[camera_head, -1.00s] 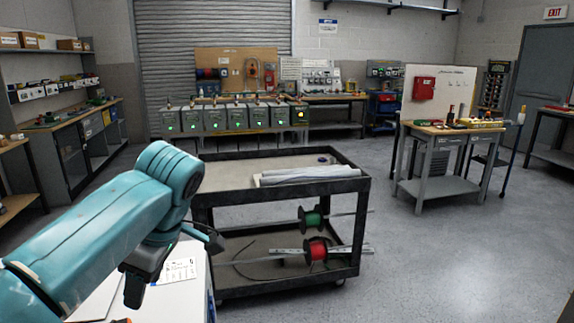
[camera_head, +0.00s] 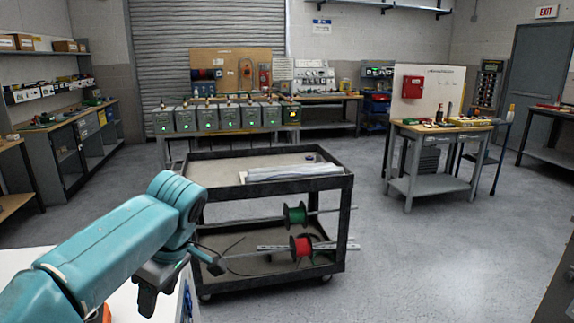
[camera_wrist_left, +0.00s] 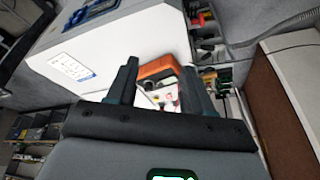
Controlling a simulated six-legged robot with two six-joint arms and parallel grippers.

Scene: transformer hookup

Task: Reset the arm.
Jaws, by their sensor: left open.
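My left arm comes in from the left in the head view, teal and bent. Its dark gripper (camera_head: 180,280) hangs over a white-topped surface (camera_head: 40,262) at the lower left. In the left wrist view the two black fingers (camera_wrist_left: 160,85) stand apart with nothing held between them. Beyond the fingers lie an orange item (camera_wrist_left: 157,67) and a pale item with red and dark marks, beside a white box-like body (camera_wrist_left: 120,45) with a label. My right gripper does not show in either view.
A black cart (camera_head: 345,215) stands just ahead, with a green spool (camera_head: 296,214) and a red spool (camera_head: 301,246) on rods. Several grey transformer boxes (camera_head: 205,118) line a bench behind it. A wooden-topped table (camera_head: 440,128) is at right. Floor between is clear.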

